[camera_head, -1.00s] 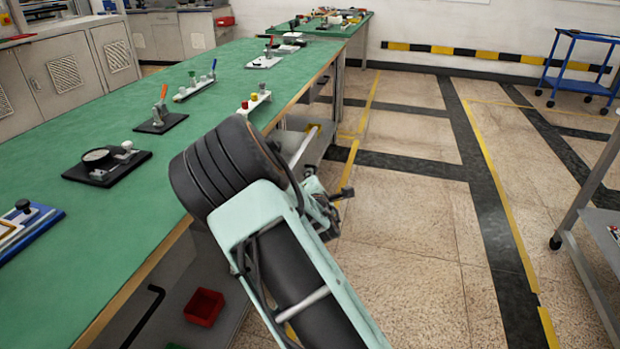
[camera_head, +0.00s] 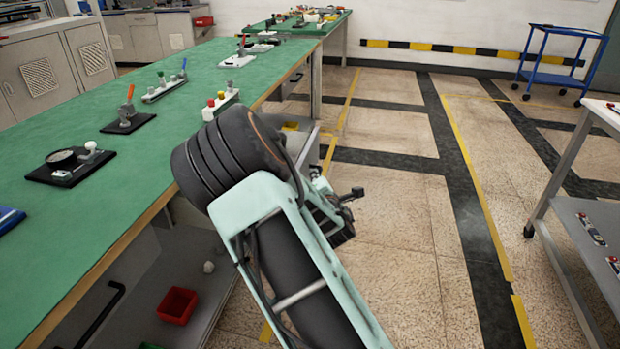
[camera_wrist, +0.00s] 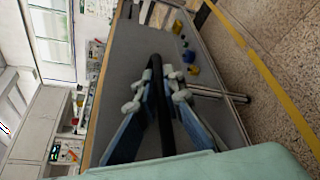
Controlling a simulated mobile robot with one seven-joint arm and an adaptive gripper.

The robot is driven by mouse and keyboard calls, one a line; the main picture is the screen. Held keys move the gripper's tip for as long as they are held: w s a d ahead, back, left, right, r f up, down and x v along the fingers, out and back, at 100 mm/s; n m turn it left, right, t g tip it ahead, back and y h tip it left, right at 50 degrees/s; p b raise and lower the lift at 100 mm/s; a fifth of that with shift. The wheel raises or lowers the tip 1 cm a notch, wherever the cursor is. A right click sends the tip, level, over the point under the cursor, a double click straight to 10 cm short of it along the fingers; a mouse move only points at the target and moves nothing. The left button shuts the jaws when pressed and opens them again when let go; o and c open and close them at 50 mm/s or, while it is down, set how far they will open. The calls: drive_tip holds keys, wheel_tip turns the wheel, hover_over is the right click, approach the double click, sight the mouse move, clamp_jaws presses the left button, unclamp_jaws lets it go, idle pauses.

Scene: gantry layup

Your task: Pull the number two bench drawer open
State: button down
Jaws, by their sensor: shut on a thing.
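My gripper (camera_wrist: 158,98) shows in the wrist view, its blue-backed fingers closed on a black bar handle (camera_wrist: 156,68) that runs between them. A grey panel or surface (camera_wrist: 135,50) lies behind the handle; small yellow and blue things show beyond it. In the head view my arm's wrist hides the fingers and the handle. Just past it, a light grey drawer-like edge (camera_head: 307,152) juts out from under the green bench (camera_head: 150,190), with something yellow (camera_head: 290,126) inside. I cannot read a drawer number or tell exactly how far it is out.
Under the bench's near part are a red bin (camera_head: 177,306) on a shelf and another black handle (camera_head: 103,315). Fixtures stand on the bench top. A grey cart (camera_head: 565,210) is at the right and a blue trolley (camera_head: 555,78) at the far right. Floor between is clear.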

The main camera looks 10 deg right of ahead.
drive_tip(key=shift+s+d, duration=0.1)
drive_tip(key=shift+d, duration=0.1)
drive_tip(key=c, duration=2.3)
unclamp_jaws()
drive_tip(key=shift+s, duration=0.1)
drive_tip(key=v, duration=1.1)
drive_tip(key=shift+s+r, duration=0.1)
drive_tip(key=shift+s, duration=0.3)
